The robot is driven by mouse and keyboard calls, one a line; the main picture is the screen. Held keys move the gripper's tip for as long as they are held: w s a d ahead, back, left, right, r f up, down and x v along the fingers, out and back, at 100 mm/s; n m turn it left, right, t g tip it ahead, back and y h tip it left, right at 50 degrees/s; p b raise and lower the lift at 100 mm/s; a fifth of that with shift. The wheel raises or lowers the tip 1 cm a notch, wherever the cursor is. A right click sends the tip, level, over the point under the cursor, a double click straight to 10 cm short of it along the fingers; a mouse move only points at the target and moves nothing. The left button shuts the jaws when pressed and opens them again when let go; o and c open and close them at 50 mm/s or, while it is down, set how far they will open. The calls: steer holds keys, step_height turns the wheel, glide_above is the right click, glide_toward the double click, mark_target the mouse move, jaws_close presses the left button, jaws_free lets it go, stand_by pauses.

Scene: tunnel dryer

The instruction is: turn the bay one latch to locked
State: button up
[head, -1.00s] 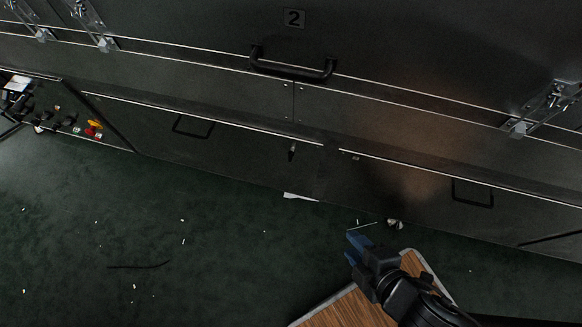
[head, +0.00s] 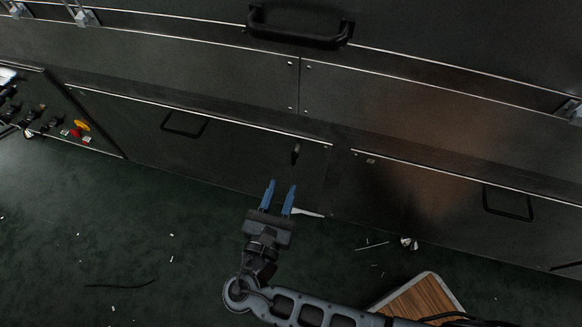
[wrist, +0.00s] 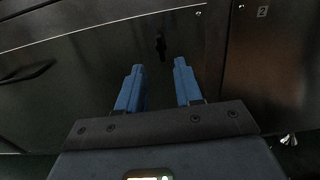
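A small dark latch (head: 295,153) sits on the lower left panel (head: 225,150), near that panel's right edge. Its handle looks roughly upright, slightly tilted in the head view. The latch also shows in the wrist view (wrist: 161,45), dark on dark, just beyond and between my fingertips. My gripper (head: 281,185) is open and empty, its two blue fingers parallel and pointing at the panel. In the head view it is just below the latch and apart from it. In the wrist view the gripper (wrist: 158,65) has a clear gap between its fingers. Lock markings cannot be read.
A lower right panel (head: 440,195) bears a small plate marked 2 (wrist: 262,11). Each lower panel has a black pull handle (head: 183,124). A large black handle (head: 300,28) juts out above. Knobs and coloured buttons (head: 75,130) are at left. A wooden board (head: 420,300) lies at lower right.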

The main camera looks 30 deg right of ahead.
mark_target(293, 161)
steer(key=b+x, duration=0.1)
steer(key=x, duration=0.6)
steer(key=shift+w+d, duration=0.15)
steer(key=shift+d, duration=0.05)
steer(key=shift+c, duration=0.4)
jaws_close()
